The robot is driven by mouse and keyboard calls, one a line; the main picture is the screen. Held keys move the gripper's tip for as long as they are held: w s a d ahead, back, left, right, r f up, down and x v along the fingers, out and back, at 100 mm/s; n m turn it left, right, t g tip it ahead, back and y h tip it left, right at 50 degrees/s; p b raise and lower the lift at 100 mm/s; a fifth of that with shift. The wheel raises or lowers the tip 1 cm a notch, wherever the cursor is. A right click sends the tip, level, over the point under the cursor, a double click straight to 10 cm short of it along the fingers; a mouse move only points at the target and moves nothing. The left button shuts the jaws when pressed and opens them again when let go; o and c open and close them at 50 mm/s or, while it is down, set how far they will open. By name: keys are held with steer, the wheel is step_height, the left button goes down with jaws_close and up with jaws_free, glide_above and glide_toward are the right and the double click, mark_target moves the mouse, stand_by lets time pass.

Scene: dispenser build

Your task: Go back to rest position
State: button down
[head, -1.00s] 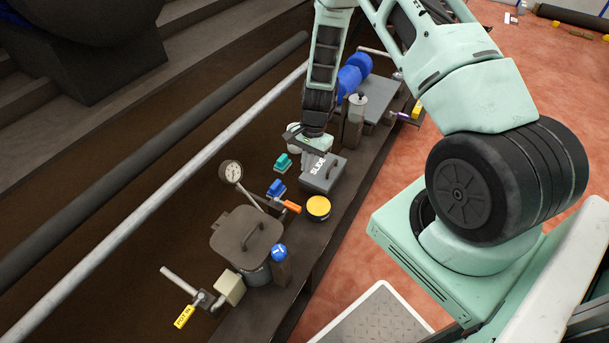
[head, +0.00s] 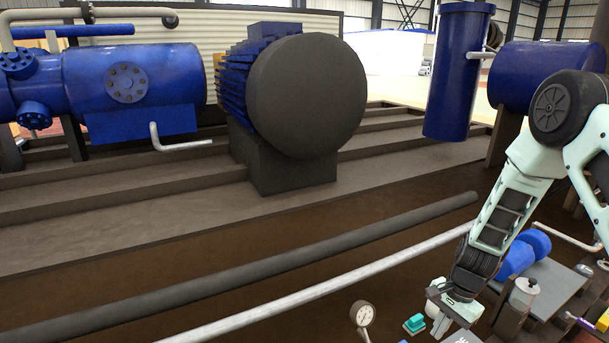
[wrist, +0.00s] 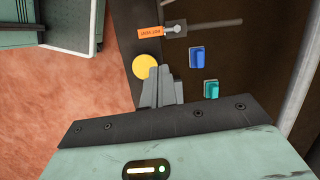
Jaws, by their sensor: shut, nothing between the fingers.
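My gripper (head: 440,324) is at the lower right of the head view, pointing down beside the teal block (head: 414,323). In the wrist view, my gripper's grey fingers (wrist: 162,82) are together with nothing between them. They show against the dark bench, just below the round yellow-topped item (wrist: 146,66). The teal block also shows right of the fingers in the wrist view (wrist: 211,89). A grey box (head: 461,338) is mostly cut off at the head view's bottom edge. The height of my fingers above the bench is unclear.
A blue block (wrist: 197,57) and an orange-handled valve (wrist: 151,31) are near my fingers. A gauge (head: 363,314) stands left of my gripper. A light pipe (head: 330,286) and a dark pipe (head: 260,272) run behind. A grey canister (head: 523,294) stands to the right.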

steer(key=s+a+r+n, duration=0.4)
steer(key=a+r+n, duration=0.1)
steer(key=a+r, duration=0.4)
steer(key=s+a+r+n, duration=0.4)
steer(key=a+r+n, duration=0.1)
steer(key=a+r, duration=0.35)
steer(key=s+a+r+n+t+h, duration=0.15)
steer(key=s+r+n, duration=0.3)
steer(key=s, duration=0.45)
steer(key=s+a+r+n+h, duration=0.1)
steer(key=s+a+r+n, duration=0.1)
steer(key=s+r+n, duration=0.35)
step_height(320, 180, up, 13)
steer(key=s+p, duration=0.2)
steer(key=p, duration=1.2)
steer(key=shift+f, duration=0.15)
